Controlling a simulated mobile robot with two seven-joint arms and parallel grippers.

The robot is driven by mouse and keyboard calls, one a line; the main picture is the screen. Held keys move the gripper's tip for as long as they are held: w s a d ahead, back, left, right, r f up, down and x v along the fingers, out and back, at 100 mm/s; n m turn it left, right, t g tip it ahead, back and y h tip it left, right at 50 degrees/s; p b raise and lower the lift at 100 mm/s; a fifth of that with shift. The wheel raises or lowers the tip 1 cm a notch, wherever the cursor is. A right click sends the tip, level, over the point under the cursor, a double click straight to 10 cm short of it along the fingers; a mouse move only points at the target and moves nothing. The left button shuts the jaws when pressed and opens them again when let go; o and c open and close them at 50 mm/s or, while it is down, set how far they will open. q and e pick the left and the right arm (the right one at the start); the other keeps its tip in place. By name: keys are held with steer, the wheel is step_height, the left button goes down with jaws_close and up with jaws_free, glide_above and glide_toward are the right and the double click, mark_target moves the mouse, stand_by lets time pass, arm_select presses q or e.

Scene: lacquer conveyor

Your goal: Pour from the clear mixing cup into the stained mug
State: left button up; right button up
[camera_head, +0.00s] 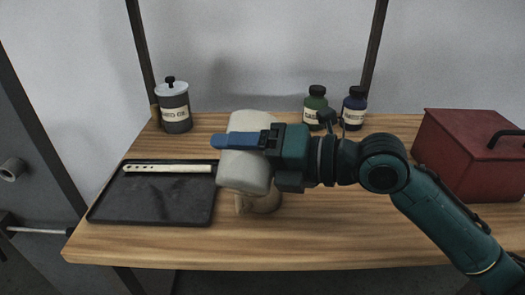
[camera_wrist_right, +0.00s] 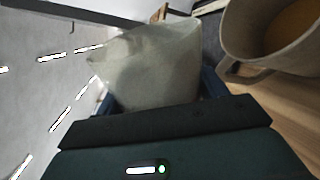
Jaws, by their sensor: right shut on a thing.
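The mixing cup (camera_head: 243,174) is whitish and cloudy in the head view, and it is tilted. My right gripper (camera_head: 246,141) is shut around it, with a blue finger across its side. The cup also shows between the jaws in the right wrist view (camera_wrist_right: 152,65); its contents cannot be made out. The stained mug (camera_head: 266,201) is beige and stands on the bench below the cup, mostly hidden by the cup and gripper. In the right wrist view the mug (camera_wrist_right: 248,58) is beside the cup, with its handle and a brownish inside showing. My left gripper is not in view.
A black tray (camera_head: 150,207) with a pale perforated strip (camera_head: 168,168) lies at left. A lidded grey tin (camera_head: 174,112) stands behind it. A red box (camera_head: 460,150) is at right.

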arm_select(q)
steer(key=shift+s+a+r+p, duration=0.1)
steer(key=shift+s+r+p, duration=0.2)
steer(key=shift+p, duration=0.6)
arm_select(e)
steer(key=shift+f+m, duration=0.1)
steer(key=shift+m, duration=0.4)
arm_select(q)
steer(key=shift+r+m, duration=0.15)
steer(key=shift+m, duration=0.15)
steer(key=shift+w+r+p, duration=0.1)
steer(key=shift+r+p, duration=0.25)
steer(key=shift+p, duration=0.15)
arm_select(e)
steer(key=shift+w+f, duration=0.1)
arm_select(q)
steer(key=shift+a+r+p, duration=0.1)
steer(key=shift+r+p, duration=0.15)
steer(key=shift+p, duration=0.15)
arm_select(e)
steer(key=shift+m+g, duration=0.3)
steer(key=shift+m, duration=0.1)
arm_select(q)
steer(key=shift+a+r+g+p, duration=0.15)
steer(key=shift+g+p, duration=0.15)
steer(key=shift+p, duration=0.35)
arm_select(e)
steer(key=shift+w+m, duration=0.3)
